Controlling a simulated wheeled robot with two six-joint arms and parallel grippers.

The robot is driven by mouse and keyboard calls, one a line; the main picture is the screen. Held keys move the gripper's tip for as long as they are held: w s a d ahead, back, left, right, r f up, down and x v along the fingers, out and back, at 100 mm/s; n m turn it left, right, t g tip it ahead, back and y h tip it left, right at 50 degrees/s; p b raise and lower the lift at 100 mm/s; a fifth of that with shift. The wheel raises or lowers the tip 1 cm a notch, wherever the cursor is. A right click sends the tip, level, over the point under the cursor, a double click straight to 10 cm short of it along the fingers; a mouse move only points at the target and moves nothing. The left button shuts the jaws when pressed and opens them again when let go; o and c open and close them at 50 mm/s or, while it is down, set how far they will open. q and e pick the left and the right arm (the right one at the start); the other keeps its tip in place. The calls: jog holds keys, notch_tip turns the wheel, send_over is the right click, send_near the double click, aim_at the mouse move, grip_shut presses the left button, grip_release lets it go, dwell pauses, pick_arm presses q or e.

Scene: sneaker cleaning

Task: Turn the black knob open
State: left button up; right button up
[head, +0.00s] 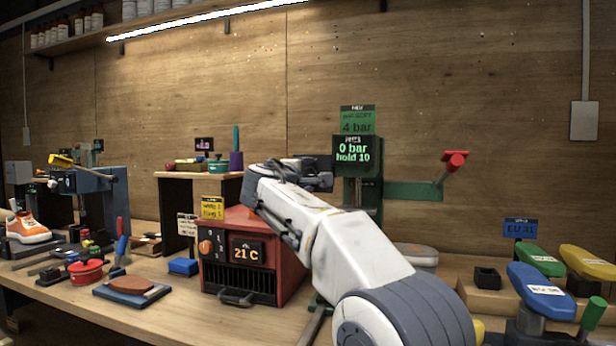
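I cannot clearly pick out a black knob; it may be hidden behind my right arm and gripper. A red heater box (273,229) stands mid-bench, its display (247,252) reading 21 C. An orange dial (205,247) with small marks beside it is on its front, and a black handle (237,298) sticks out at its bottom. My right gripper (312,174) is dark and above the box's top, left of the green press (371,184). Its fingers are seen too obliquely to tell open from shut. My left gripper is out of view.
The press display (352,152) reads 0 bar, hold 10; a red-ended lever (453,162) sticks out right. Blue, green and yellow shoe-shaped forms (541,291) stand at right. An orange sneaker (28,229), red tin (86,272) and pad tray (131,291) are at left.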

jog(key=shift+s+a, duration=0.1)
jog(key=shift+s+a, duration=0.1)
jog(key=shift+s, duration=0.2)
jog(key=b+v, duration=0.3)
jog(key=v, duration=0.6)
jog(key=shift+s, duration=0.3)
